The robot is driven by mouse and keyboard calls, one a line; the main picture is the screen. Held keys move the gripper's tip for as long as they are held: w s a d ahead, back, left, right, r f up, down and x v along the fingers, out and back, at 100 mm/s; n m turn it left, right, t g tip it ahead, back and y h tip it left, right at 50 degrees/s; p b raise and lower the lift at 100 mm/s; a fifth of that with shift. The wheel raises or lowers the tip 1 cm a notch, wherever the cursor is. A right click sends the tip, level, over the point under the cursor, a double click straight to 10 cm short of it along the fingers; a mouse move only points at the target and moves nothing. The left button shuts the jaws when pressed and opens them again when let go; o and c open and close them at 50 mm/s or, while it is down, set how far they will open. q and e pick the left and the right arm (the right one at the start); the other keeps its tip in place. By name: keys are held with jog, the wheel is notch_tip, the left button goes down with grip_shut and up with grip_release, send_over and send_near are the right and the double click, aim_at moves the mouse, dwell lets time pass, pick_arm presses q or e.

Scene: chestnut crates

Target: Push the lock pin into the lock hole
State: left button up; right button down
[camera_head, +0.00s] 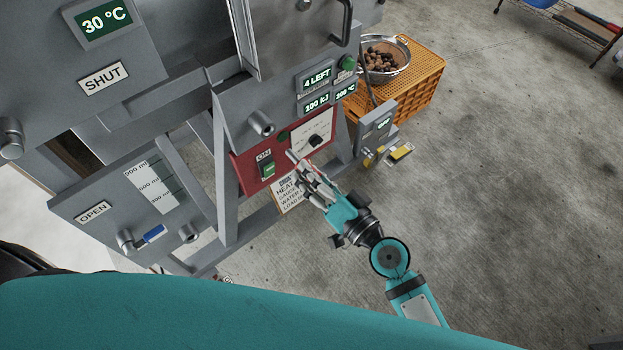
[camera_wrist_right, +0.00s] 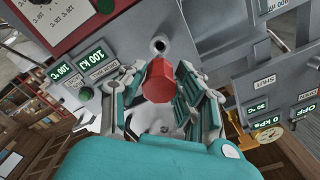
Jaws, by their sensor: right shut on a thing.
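My right gripper (camera_head: 308,176) is in front of the red panel in the head view. It is shut on the lock pin (camera_head: 294,157), whose tip points up and left, away from the fingers. In the right wrist view the pin's red six-sided head (camera_wrist_right: 159,80) sits between the fingers of my right gripper (camera_wrist_right: 160,88). The lock hole is a dark opening in a round grey boss (camera_wrist_right: 158,45) just beyond the head in that view. The boss (camera_head: 261,123) shows above the red panel in the head view. The pin tip appears apart from it. My left gripper is not in view.
The red panel (camera_head: 240,175) carries a green ON switch (camera_head: 267,168) and a dial (camera_head: 315,140). Displays (camera_head: 316,104) are right of the boss.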

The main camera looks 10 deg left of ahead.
aim_at(292, 155)
jog(key=shift+s, duration=0.1)
dwell(0.3)
jog(key=shift+x, duration=2.95)
jog(key=shift+d, duration=0.1)
jog(key=shift+a, duration=0.2)
jog(key=shift+b+x, duration=0.4)
jog(key=shift+x, duration=2.3)
jog(key=c, duration=0.9)
grip_release()
jog(key=shift+d, duration=0.1)
jog(key=shift+f, duration=0.1)
